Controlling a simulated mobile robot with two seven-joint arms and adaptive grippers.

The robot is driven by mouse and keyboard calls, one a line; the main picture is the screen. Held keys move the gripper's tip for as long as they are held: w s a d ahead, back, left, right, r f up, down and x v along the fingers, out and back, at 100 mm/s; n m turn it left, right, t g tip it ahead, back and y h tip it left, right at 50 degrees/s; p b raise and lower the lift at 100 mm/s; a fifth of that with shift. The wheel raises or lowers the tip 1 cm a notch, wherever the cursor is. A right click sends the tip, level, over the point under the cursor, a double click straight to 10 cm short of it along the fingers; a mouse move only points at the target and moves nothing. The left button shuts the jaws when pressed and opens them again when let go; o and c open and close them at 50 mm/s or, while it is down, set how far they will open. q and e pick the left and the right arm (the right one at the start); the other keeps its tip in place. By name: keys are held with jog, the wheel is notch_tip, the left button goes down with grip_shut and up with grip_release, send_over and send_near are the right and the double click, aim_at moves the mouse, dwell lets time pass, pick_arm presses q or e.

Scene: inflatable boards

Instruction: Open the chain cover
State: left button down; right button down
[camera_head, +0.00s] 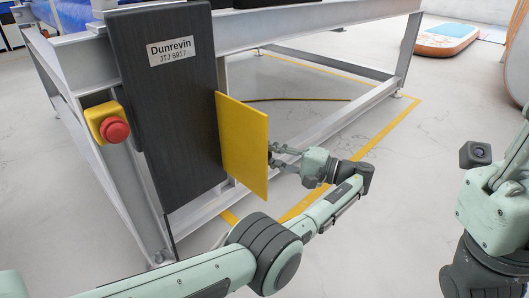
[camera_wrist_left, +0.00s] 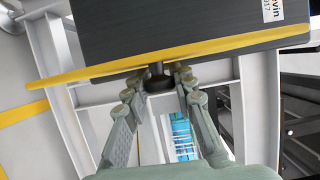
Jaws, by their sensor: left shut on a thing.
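The yellow chain cover (camera_head: 243,145) stands swung out at an angle from the dark panel (camera_head: 165,95) labelled "Dunrevin JTJ 8917". My left gripper (camera_head: 277,157) is at the cover's right side, shut on its knob, which is mostly hidden in the head view. In the left wrist view the cover (camera_wrist_left: 215,47) shows edge-on as a yellow strip. There the black knob (camera_wrist_left: 158,79) sits between the two fingertips of the left gripper (camera_wrist_left: 160,87). Part of my right arm is at the right edge of the head view; its fingers do not show.
A red emergency button (camera_head: 115,129) on a yellow box is left of the panel. A grey metal frame (camera_head: 300,35) surrounds the panel. Yellow tape (camera_head: 385,133) marks the floor. An orange inflatable board (camera_head: 445,38) lies at the back right. The floor right of the cover holds my left arm.

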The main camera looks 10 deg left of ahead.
pick_arm(q)
jog(key=shift+s, duration=0.15)
jog(key=c, duration=1.4)
grip_release()
jog(key=shift+o, duration=0.7)
jog(key=shift+r, duration=0.1)
